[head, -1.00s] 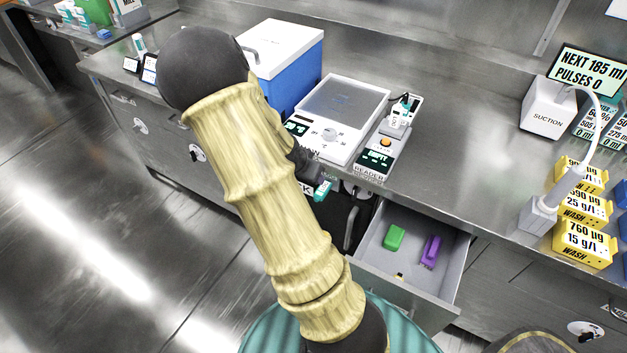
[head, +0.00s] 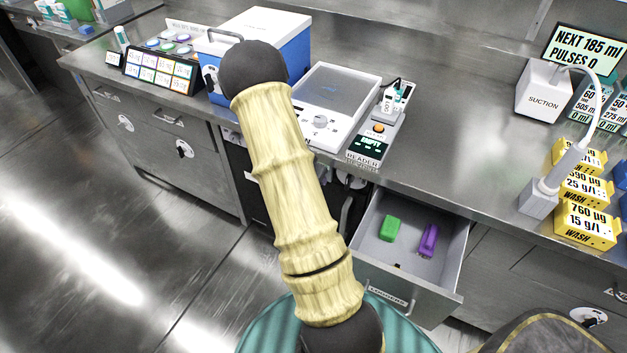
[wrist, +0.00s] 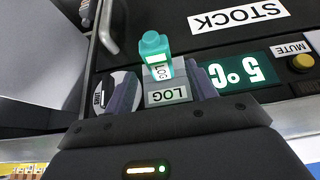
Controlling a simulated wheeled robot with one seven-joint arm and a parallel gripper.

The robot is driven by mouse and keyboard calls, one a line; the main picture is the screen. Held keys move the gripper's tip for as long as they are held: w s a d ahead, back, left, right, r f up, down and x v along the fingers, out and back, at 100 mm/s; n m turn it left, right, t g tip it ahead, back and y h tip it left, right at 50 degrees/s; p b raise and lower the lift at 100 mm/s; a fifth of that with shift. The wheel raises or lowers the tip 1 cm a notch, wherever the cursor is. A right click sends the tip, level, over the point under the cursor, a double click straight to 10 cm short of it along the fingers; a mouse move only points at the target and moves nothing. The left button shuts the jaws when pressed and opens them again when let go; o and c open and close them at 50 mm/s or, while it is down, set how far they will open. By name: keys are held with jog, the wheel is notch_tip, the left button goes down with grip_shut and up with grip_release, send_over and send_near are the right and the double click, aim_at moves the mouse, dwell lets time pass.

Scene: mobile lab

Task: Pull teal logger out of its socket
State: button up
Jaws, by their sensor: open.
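In the wrist view the teal logger (wrist: 155,46) stands in a grey socket block (wrist: 164,82) marked LOG, on a dark panel. My gripper (wrist: 160,88) is open, with one finger on each side of the socket block. The logger's teal top extends past the fingertips; its white label shows just above the block. I cannot tell whether the fingers touch anything. In the head view my arm hides the gripper, and I cannot make out the teal logger there.
The panel has a STOCK label (wrist: 238,17), a green display (wrist: 240,73) and a handle (wrist: 107,28). An open drawer (head: 447,279) holds a green logger (head: 390,229) and a purple logger (head: 428,240). A reader (head: 368,148) and a white-and-blue box (head: 300,62) stand on the counter.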

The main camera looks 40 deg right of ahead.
jog(key=shift+x, duration=1.3)
jog(key=shift+a, duration=0.1)
jog(key=shift+s, duration=0.1)
jog(key=c, duration=1.1)
jog(key=shift+o, duration=0.2)
jog(key=shift+s+a, duration=0.1)
jog(key=shift+a, duration=0.4)
jog(key=shift+s+a+b, duration=0.15)
jog(key=shift+s+a, duration=0.15)
jog(key=shift+a, duration=0.4)
jog(key=shift+s+a+b, duration=0.15)
jog(key=shift+s+a, duration=0.15)
jog(key=shift+a, duration=0.35)
